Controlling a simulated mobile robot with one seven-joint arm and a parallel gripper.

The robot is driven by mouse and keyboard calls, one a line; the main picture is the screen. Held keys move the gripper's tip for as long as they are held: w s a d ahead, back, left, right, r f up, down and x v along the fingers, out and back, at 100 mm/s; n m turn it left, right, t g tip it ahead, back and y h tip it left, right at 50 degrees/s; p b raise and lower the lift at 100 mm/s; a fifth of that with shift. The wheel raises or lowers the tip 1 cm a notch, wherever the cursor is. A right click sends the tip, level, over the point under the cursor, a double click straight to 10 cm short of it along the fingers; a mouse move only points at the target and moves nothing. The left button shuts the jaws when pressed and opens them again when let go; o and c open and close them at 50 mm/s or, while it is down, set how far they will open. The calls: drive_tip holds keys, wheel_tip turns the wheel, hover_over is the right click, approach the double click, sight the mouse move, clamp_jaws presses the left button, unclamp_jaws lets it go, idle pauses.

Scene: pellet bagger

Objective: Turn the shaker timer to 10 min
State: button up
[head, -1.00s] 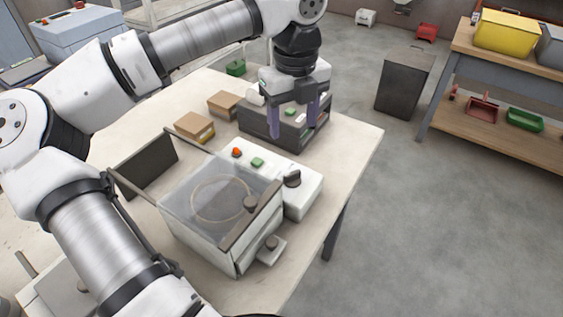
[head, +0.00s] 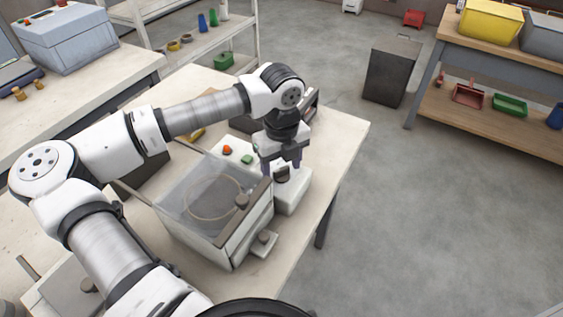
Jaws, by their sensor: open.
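The shaker (head: 215,205) stands on the table, a pale box with a clear lid and a ring visible through it. Its white control panel at the back right carries a red button (head: 227,150), a green button (head: 246,159) and a dark knob (head: 282,175), which looks like the timer. The dial marks are too small to read. My gripper (head: 282,164) points down with its purple fingers open, just above or around the dark knob. I cannot tell if they touch it. The gripper partly hides the panel.
A dark knob (head: 241,201) sits at the lid's front edge and another (head: 265,237) low on the front. A dark open box (head: 312,100) stands behind my gripper. The table's right edge is close, with open floor beyond. A dark bin (head: 391,70) stands on the floor.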

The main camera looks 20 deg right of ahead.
drive_tip(key=c, duration=1)
